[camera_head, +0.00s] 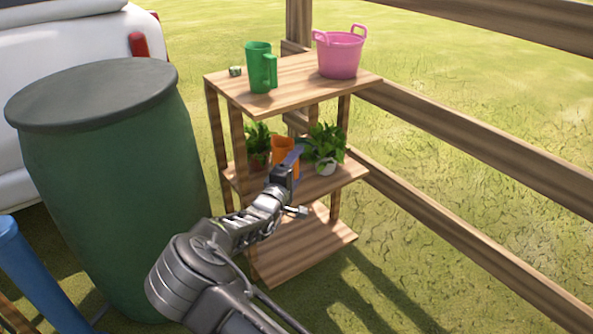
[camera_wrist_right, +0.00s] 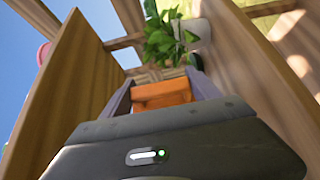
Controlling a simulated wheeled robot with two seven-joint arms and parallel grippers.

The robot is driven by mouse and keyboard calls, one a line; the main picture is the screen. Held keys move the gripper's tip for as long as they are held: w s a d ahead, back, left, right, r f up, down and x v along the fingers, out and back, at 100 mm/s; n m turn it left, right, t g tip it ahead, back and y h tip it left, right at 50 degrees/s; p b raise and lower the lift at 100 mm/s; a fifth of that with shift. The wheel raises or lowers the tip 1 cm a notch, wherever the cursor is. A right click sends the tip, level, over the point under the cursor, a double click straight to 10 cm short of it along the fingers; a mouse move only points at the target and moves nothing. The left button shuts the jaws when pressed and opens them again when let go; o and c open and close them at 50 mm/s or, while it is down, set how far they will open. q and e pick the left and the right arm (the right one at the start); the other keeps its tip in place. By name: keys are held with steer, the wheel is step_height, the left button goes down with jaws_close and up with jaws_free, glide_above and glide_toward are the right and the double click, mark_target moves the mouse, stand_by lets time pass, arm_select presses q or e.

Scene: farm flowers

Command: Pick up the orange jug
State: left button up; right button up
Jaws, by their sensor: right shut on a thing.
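The orange jug (camera_head: 284,150) is on the middle shelf of the wooden stand (camera_head: 236,180), between two leafy plants. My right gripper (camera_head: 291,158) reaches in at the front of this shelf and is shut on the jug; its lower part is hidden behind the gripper. In the right wrist view, the orange jug (camera_wrist_right: 162,93) fills the space between the two fingers of my right gripper (camera_wrist_right: 163,88). Whether the jug is lifted off the shelf I cannot tell. My left gripper is not in view.
A potted plant (camera_head: 325,143) stands close right of the jug, another plant (camera_head: 257,140) close left. The top shelf holds a green jug (camera_head: 261,67) and a pink bucket (camera_head: 339,53). A green barrel (camera_head: 115,190) stands left, a wooden fence (camera_head: 470,155) right.

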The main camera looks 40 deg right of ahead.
steer(key=shift+r+p, duration=0.8)
steer(key=shift+r, duration=1.3)
